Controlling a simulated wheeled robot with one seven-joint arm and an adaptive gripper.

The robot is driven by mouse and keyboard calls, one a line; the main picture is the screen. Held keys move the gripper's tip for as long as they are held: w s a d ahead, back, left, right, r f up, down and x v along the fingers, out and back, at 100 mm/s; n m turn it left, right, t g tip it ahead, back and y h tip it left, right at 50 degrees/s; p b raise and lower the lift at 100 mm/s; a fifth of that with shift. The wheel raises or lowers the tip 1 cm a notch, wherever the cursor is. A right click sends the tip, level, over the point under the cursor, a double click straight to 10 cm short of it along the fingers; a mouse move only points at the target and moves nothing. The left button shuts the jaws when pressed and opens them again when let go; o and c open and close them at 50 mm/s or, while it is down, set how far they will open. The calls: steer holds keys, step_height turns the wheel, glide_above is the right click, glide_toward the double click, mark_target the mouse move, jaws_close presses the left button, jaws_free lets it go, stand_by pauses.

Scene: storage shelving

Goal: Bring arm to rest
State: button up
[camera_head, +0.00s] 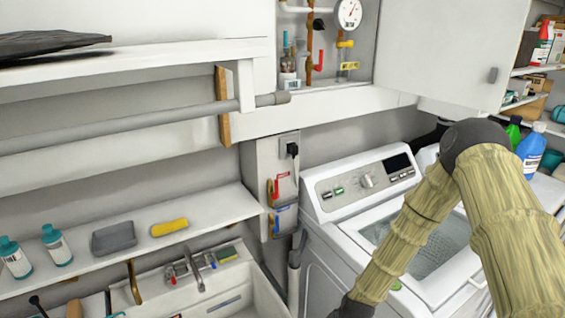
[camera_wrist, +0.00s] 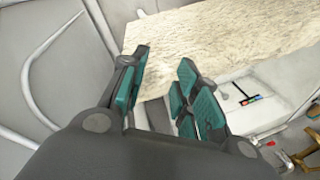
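My gripper (camera_wrist: 162,85) shows in the wrist view as two dark fingers with teal pads. The fingers stand apart, with nothing seen held between them. A pale, speckled, board-like surface (camera_wrist: 235,40) lies beyond the fingertips; I cannot tell what it is or how far off. In the head view my tan-sleeved arm is bent on the right side, in front of the washing machine (camera_head: 350,195). Its far end runs down to the bottom edge, and the fingers are out of that view.
A sink (camera_head: 225,285) with a tap stands at the lower left. A shelf (camera_head: 215,208) above it holds teal bottles (camera_head: 57,245), a grey block (camera_head: 113,237) and a yellow sponge (camera_head: 169,227). Blue (camera_head: 531,150) and green (camera_head: 513,130) bottles stand at the right. A grey pipe crosses the wall.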

steer(key=s+d+f+h, duration=0.1)
steer(key=s+d, duration=0.2)
steer(key=s, duration=0.7)
steer(key=s+d+h, duration=0.1)
steer(key=s+d, duration=0.2)
steer(key=s, duration=0.7)
steer(key=s+d+f+h, duration=0.1)
steer(key=s+d, duration=0.3)
steer(key=s, duration=0.6)
step_height(320, 180, down, 11)
steer(key=b, duration=1)
steer(key=shift+w+a+r+m+g+b, duration=0.2)
steer(key=shift+w+a+m+g+b, duration=0.1)
steer(key=shift+a+g+b, duration=0.1)
steer(key=shift+s+d, duration=0.1)
